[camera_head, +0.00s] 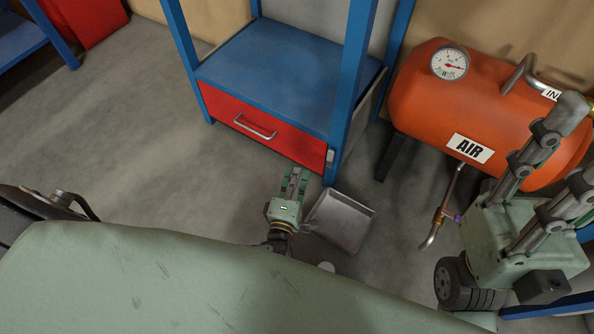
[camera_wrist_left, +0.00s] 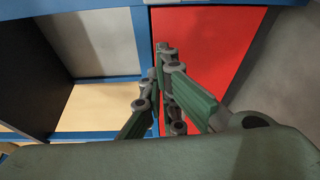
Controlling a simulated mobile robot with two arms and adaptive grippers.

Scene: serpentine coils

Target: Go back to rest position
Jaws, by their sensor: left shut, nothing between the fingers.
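My left gripper (camera_head: 294,180) is in the lower middle of the head view, in front of the blue cabinet with a red drawer. Its green fingers are together, with nothing between them. In the left wrist view the fingers (camera_wrist_left: 162,85) meet in front of a red panel. My right gripper (camera_head: 582,140) is large at the right edge of the head view, in front of the orange air tank. Its two fingers stand apart and no object shows between them. Part of it is cut off by the frame edge.
A blue cabinet (camera_head: 280,80) with a red drawer (camera_head: 265,133) stands ahead. A grey metal tray (camera_head: 342,222) is just right of my left gripper. An orange air tank (camera_head: 425,95) stands at the right. The grey floor (camera_head: 130,130) at left is clear.

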